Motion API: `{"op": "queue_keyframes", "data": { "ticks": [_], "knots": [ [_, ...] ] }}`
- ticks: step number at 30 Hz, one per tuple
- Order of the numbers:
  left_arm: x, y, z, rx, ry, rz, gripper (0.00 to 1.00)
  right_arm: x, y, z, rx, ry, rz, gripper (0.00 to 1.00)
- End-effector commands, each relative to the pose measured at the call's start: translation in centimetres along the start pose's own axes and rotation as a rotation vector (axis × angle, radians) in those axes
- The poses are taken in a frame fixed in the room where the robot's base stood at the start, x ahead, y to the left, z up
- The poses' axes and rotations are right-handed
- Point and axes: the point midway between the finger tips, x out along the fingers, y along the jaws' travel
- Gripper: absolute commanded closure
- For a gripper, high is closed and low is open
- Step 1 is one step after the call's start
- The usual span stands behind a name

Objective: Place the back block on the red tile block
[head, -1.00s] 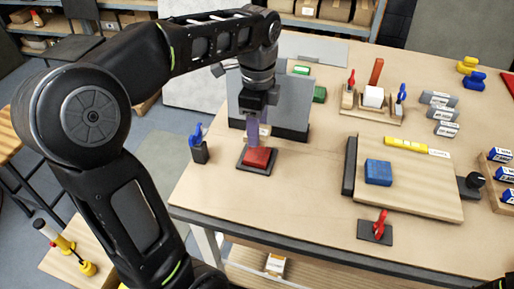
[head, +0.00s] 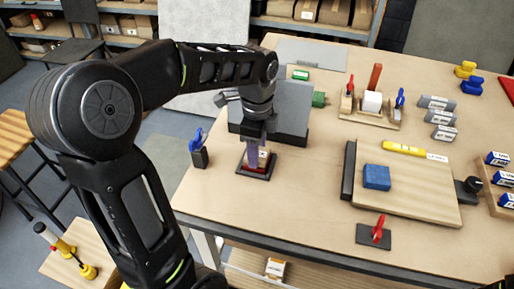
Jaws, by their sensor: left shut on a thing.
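My left gripper (head: 254,157) is shut on a small pale tan block (head: 264,157) with a white label. I take this as the back block; the fingers hide much of it. It is upright, directly over the red tile block (head: 256,171), which sits on a dark square base (head: 268,176) near the table's left front edge. The gripper and held block cover most of the red top. I cannot tell whether the two blocks touch. My right gripper is not in view.
A grey panel stand (head: 288,105) rises close behind the gripper. A blue-handled tool in a dark holder (head: 200,158) stands just left. A wooden board (head: 420,190) with a blue block (head: 377,177) lies to the right. The tabletop between is clear.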

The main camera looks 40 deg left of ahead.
Motion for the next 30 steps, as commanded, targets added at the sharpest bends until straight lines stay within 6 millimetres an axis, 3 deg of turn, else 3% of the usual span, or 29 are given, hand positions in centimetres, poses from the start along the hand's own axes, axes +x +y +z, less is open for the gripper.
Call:
{"op": "queue_keyframes", "data": {
  "ticks": [6, 7, 14, 23, 30],
  "knots": [
    [0.5, 0.0, 0.0, 0.0, 0.0, 0.0, 0.89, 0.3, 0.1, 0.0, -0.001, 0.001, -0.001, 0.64],
    [0.3, 0.0, 0.0, 0.0, 0.0, 0.0, 0.48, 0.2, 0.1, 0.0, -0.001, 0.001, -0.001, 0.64],
    [0.3, 0.0, 0.0, 0.0, 0.0, 0.0, 0.29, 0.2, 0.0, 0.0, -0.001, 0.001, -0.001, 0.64],
    [0.1, 0.0, 0.0, 0.0, 0.0, 0.0, 0.28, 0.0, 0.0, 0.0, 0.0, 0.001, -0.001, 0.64],
    [-2.1, -0.1, 0.0, -0.001, 0.0, -0.004, 0.28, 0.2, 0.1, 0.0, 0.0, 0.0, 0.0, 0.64]
  ]
}}
